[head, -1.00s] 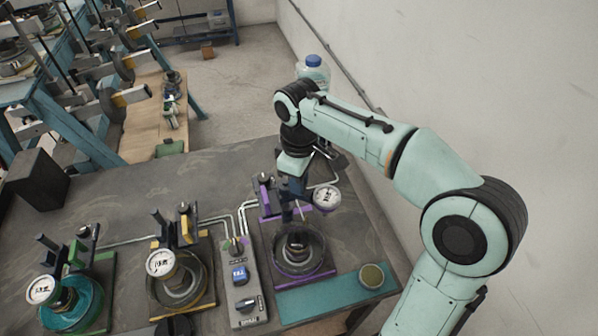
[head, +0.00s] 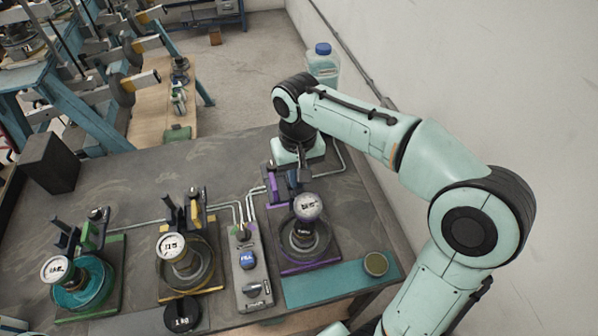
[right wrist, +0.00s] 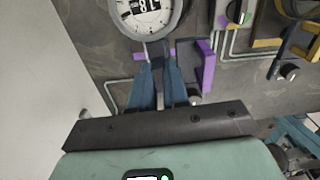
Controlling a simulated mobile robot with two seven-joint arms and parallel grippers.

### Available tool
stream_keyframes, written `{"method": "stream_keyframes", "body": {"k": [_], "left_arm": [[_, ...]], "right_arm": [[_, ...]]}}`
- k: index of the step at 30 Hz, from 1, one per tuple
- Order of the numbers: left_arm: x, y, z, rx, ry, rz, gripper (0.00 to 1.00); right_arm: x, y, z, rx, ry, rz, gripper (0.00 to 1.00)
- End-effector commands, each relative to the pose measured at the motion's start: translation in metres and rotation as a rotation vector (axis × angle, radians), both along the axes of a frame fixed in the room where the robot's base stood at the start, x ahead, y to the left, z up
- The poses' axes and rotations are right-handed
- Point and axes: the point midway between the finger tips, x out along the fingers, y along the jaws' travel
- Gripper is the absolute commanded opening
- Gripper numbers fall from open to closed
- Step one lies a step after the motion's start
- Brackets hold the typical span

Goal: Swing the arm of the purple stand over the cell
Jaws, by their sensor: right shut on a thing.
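The purple stand (head: 275,181) is at the right of the bench. Its arm carries a round dial gauge (head: 308,207), which now shows above the far part of the round glass cell (head: 318,254) on the purple-edged plate. The gauge hides part of the cell. My right gripper (head: 304,174) is at the arm just behind the gauge, its fingers partly hidden by the wrist. In the right wrist view, my gripper's blue fingers (right wrist: 158,62) are shut on the arm, right behind the gauge (right wrist: 146,12). My left gripper is not in view.
A yellow stand (head: 195,212) and a green stand (head: 90,235) with their gauges and cells stand to the left. A switch box (head: 247,275) sits beside the purple plate. A teal mat (head: 325,288) with a small round cup (head: 376,264) lies in front. A wall is at right.

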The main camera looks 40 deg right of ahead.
Motion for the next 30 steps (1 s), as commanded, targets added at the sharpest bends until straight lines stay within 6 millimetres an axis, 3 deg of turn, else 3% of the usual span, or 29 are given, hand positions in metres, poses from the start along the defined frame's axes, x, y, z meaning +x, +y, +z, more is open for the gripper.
{"method": "stream_keyframes", "body": {"k": [21, 22, 24, 30], "left_arm": [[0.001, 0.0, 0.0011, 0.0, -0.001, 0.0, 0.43], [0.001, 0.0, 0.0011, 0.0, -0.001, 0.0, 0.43], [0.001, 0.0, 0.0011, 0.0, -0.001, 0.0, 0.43], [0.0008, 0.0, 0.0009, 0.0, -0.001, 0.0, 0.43]], "right_arm": [[0.0016, 0.0, 0.0027, 0.001, -0.008, -0.078, 0.0], [0.0017, 0.0, 0.0027, 0.001, -0.008, -0.078, 0.25], [0.0015, 0.0, 0.0025, 0.001, -0.008, -0.077, 0.4], [0.0009, 0.0, 0.0013, 0.0, -0.003, -0.074, 0.4]]}}
